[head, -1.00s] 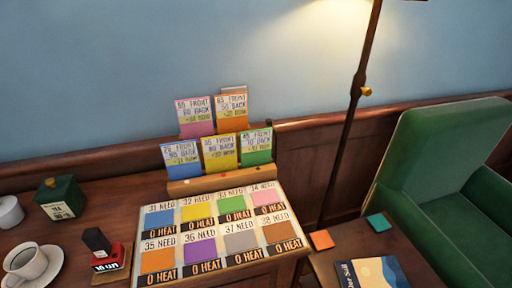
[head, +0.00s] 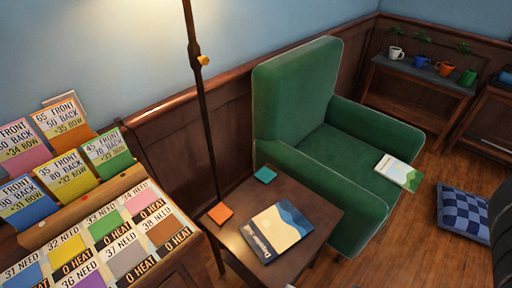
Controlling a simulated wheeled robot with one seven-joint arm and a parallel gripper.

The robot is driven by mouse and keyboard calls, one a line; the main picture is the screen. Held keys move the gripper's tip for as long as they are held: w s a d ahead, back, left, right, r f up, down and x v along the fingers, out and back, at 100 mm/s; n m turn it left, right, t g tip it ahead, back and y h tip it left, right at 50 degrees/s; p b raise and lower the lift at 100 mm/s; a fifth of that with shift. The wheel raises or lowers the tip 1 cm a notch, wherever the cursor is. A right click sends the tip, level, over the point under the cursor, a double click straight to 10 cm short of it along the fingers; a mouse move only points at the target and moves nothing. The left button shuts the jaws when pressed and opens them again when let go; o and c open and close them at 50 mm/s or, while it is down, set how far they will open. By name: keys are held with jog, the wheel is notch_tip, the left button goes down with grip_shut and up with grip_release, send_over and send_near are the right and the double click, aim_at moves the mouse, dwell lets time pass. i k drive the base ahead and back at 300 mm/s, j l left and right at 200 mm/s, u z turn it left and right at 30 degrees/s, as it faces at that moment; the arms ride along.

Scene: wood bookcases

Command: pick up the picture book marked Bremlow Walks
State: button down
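Two books show in the head view, and I cannot read either title clearly enough to tell which is Bremlow Walks. One book (head: 276,232), with a blue, cream and dark cover, lies flat on the small wooden side table (head: 313,207). The other book (head: 398,172), with a pale cover and a green edge, lies on the right arm of the green armchair (head: 296,105). My gripper is not in view.
An orange square (head: 220,213) and a teal square (head: 265,174) lie on the side table. A lamp pole (head: 205,110) rises behind it. A card display (head: 85,215) fills the left. A checked cushion (head: 463,211) lies on the floor. Mugs stand on a shelf (head: 425,75) at the back right.

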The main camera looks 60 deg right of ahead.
aim_at(405, 177)
jog(key=k+l+z, duration=0.4)
jog(key=l, duration=0.25)
jog(key=l+z, duration=0.2)
jog(key=l, duration=0.15)
jog(key=k+l+z, duration=0.2)
jog(key=l, duration=0.2)
jog(key=i, duration=0.05)
